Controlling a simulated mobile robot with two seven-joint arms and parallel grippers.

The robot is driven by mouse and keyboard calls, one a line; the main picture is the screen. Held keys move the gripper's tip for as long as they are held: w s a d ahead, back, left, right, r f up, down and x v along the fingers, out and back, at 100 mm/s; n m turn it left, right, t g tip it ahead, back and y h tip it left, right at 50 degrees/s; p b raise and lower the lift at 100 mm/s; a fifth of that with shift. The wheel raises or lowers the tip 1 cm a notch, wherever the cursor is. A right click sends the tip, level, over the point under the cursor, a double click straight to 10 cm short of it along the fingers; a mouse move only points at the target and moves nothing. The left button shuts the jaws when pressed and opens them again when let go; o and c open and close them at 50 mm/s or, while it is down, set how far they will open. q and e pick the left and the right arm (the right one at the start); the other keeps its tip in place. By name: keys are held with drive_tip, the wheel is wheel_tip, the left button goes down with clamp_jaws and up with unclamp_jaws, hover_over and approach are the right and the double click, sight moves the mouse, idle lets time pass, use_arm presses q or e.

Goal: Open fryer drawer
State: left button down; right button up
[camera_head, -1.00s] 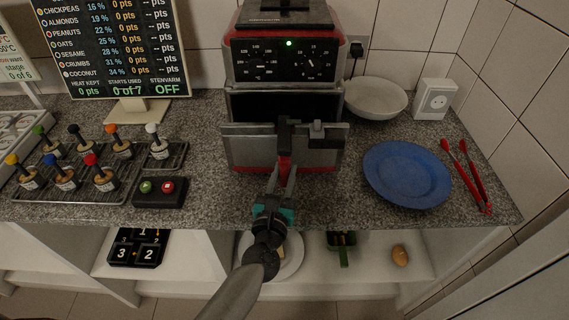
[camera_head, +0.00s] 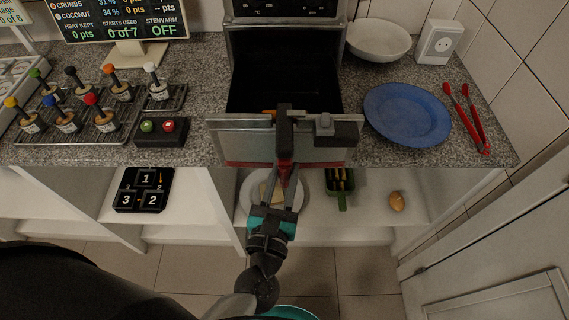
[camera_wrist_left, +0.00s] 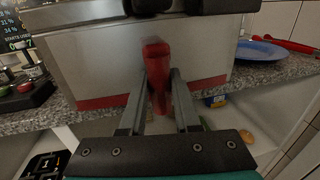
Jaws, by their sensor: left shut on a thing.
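The fryer drawer (camera_head: 238,143) is pulled out toward me, its grey front with a red lower strip standing past the counter's front edge. Its dark inside (camera_head: 285,88) shows from above. An orange bit shows at its front rim. My left gripper (camera_head: 286,180) is shut on the drawer's red handle (camera_head: 285,152). In the left wrist view the two fingers (camera_wrist_left: 160,100) stand on either side of the red handle (camera_wrist_left: 157,60). The fryer body (camera_head: 285,22) stands behind, cut off at the top. My right gripper is not seen.
A blue plate (camera_head: 407,114) and red tongs (camera_head: 468,116) lie right of the drawer, with a white bowl (camera_head: 378,40) behind. A button box (camera_head: 160,131) and several coloured-knob pieces are at left.

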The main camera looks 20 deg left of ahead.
use_arm(q)
drive_tip(key=c, duration=0.6)
unclamp_jaws()
wheel_tip(320, 180, up, 20)
drive_tip(key=p, duration=1.8)
